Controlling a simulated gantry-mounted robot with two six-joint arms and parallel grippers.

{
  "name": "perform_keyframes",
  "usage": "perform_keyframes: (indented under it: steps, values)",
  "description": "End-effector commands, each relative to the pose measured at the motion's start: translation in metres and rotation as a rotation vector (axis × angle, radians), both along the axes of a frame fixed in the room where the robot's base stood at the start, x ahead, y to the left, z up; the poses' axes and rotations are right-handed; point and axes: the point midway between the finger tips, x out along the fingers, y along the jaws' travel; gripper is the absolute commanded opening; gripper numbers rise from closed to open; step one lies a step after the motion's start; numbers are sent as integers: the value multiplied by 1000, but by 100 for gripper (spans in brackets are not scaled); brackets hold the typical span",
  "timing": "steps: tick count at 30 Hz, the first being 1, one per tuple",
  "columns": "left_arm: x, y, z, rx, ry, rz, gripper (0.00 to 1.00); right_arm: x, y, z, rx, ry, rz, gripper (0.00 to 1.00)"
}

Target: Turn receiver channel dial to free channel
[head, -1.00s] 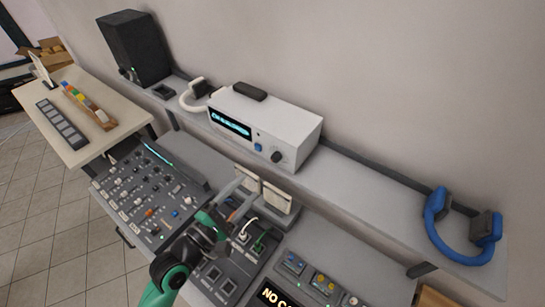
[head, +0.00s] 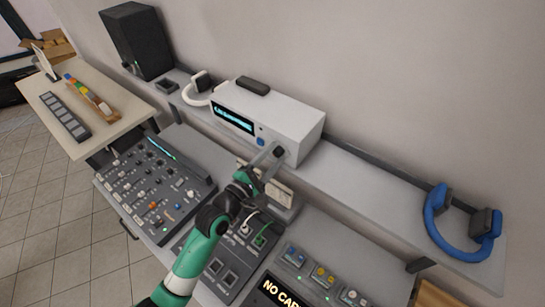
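The receiver (head: 285,115) is a white box on the shelf, with a lit blue display (head: 234,118) on its front whose text is too small to read. A blue button (head: 260,141) sits to the right of the display. The dark channel dial (head: 279,152) is at the right end of the front face, partly hidden by my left gripper (head: 273,156). The fingertips are at the dial; I cannot tell whether they are closed on it. My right gripper is not in view.
A mixing console (head: 155,185) and a switch panel (head: 222,268) lie below the shelf. White headphones (head: 196,93) and a black speaker (head: 138,40) stand left of the receiver. Blue headphones (head: 440,235) lie at the shelf's right end.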

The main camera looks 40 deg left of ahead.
Motion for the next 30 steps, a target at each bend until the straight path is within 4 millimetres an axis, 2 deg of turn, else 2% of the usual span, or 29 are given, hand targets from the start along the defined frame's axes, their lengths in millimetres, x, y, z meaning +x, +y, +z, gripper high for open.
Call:
perform_keyframes:
  steps: [1,8,20,30]
  values:
    - [0,0,0,0,0,0,41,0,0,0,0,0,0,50]
    - [0,0,0,0,0,0,0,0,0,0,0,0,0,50]
    - [0,0,0,26,4,0,0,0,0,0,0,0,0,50]
    - [0,0,0,209,31,1,0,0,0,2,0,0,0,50]
